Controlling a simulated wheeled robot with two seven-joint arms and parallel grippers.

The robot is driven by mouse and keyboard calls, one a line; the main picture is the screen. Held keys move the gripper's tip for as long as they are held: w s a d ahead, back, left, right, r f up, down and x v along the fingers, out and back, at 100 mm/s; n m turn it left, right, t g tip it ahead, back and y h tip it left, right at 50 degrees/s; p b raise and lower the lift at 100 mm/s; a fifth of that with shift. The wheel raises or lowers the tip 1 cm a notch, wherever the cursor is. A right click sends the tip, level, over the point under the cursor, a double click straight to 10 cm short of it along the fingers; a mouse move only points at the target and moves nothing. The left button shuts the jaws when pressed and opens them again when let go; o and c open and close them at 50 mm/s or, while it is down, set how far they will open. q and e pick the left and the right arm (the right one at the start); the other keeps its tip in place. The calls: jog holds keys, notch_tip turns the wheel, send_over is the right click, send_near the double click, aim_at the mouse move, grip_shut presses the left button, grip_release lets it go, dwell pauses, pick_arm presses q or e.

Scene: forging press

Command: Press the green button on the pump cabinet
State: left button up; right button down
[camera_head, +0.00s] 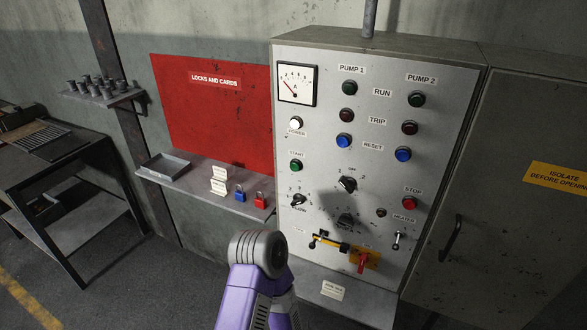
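The grey pump cabinet (330,130) stands right of centre, its panel facing me. A green button (296,165) labelled START sits at the panel's left side, below a white POWER lamp (295,123). Two dark green round lamps or buttons, in the RUN row, sit under PUMP 1 (348,87) and PUMP 2 (417,99). A purple arm of mine with a grey rounded joint rises from the bottom edge, below and left of the START button. Nothing covers the button. Neither gripper's fingers show.
Blue RESET buttons (344,140), a red STOP button (411,203), black rotary knobs (348,184) and a red-handled switch (362,262) share the panel. Left, a shelf (178,180) holds cards and padlocks below a red board (210,115). A dark table (65,165) stands far left.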

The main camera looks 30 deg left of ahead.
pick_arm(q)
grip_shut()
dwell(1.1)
